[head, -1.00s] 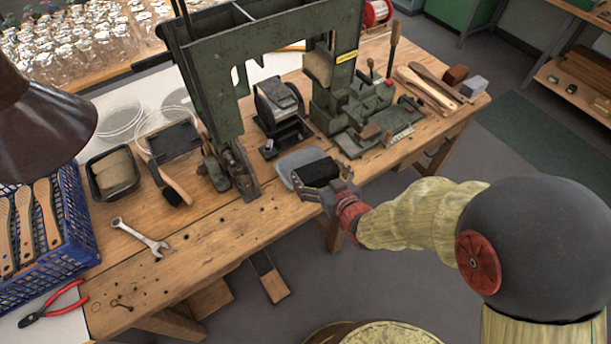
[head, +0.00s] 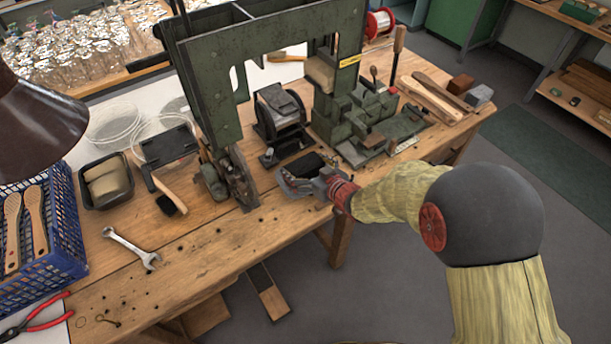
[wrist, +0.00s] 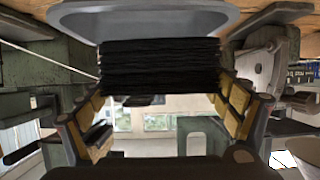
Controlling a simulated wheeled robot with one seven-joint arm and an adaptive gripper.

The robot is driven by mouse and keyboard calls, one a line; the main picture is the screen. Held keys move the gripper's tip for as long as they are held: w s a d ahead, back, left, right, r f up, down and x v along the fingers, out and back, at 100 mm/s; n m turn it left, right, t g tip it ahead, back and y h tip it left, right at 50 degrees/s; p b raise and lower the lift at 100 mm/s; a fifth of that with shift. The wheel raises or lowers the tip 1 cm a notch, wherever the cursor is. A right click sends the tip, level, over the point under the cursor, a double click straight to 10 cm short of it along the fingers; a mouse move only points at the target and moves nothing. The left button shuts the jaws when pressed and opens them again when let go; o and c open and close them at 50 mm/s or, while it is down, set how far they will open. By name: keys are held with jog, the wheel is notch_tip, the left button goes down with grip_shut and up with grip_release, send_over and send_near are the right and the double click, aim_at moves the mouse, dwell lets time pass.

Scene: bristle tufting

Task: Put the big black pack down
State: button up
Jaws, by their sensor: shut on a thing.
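The big black pack (head: 307,164) is a dark bundle of bristle fibre over the front of the bench, at the middle of the head view. My gripper (head: 314,181) is shut on it. In the wrist view the pack (wrist: 160,70) sits between the two fingers, its layered strands showing. A shallow grey tray (head: 286,184) is right at the pack; its pale rim also shows behind the pack in the wrist view (wrist: 75,15). I cannot tell whether the pack touches the tray, and the gripper hides part of both.
A green tufting machine (head: 225,110) stands just left and behind, with a dark motor unit (head: 281,115) behind the pack. A wrench (head: 132,248), a black tub (head: 107,182) and a blue crate (head: 65,230) are at left.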

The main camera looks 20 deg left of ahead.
jog(key=shift+w+f, duration=0.65)
jog(key=shift+f, duration=0.1)
jog(key=shift+w+f+b, duration=0.15)
jog(key=shift+f+b, duration=0.5)
jog(key=shift+f, duration=0.25)
jog(key=shift+w+f+b, duration=0.1)
jog(key=shift+f+b, duration=0.5)
jog(key=shift+f, duration=0.3)
jog(key=shift+f, duration=0.15)
jog(key=o, duration=1.1)
jog(key=shift+c, duration=0.2)
